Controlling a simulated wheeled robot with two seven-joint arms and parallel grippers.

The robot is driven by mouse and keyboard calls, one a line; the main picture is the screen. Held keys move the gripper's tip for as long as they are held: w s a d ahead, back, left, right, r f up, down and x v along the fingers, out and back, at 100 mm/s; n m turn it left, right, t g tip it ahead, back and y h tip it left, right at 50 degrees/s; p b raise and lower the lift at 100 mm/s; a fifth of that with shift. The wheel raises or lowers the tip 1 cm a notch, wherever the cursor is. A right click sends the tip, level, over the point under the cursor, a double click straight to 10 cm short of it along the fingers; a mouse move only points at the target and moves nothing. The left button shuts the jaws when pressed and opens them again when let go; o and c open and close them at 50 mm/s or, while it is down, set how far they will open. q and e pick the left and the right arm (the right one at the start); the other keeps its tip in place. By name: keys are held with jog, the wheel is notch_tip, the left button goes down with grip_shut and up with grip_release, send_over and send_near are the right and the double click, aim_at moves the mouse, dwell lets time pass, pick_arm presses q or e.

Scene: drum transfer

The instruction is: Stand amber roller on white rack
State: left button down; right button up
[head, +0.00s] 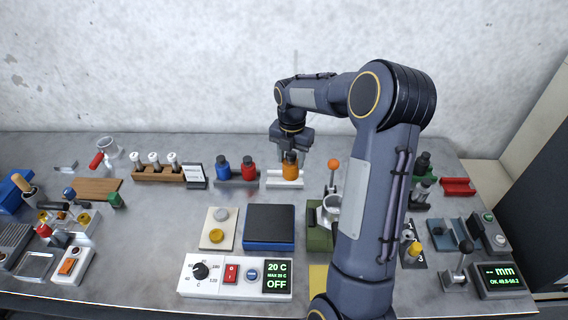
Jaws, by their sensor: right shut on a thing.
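The amber roller (290,171) is upright at the white rack (272,184), in the back middle of the table. My right gripper (291,152) points down from above and is shut on the top of the amber roller. The roller's lower end meets the rack in the picture; I cannot tell whether it rests fully on it. My left gripper is not in view.
Left of the white rack, a grey rack holds a blue roller (223,170) and a red roller (248,171). A wooden rack (143,174) with several white-capped vials is further left. A dark blue plate (269,224) lies in front. My right arm hides part of the table's right side.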

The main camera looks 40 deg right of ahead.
jog(key=shift+w+d+f+b, duration=0.4)
jog(key=shift+w+d+f, duration=0.4)
jog(key=shift+w+f, duration=0.85)
jog(key=shift+w+d+f+b, duration=0.4)
jog(key=shift+w+d+f, duration=0.6)
jog(key=shift+f, duration=1.05)
jog(key=shift+w+d+f+b, duration=0.4)
jog(key=shift+w+d+f, duration=0.15)
jog(key=shift+w+f, duration=1.2)
jog(key=shift+s, duration=0.1)
jog(key=shift+f, duration=0.2)
jog(key=o, duration=1.2)
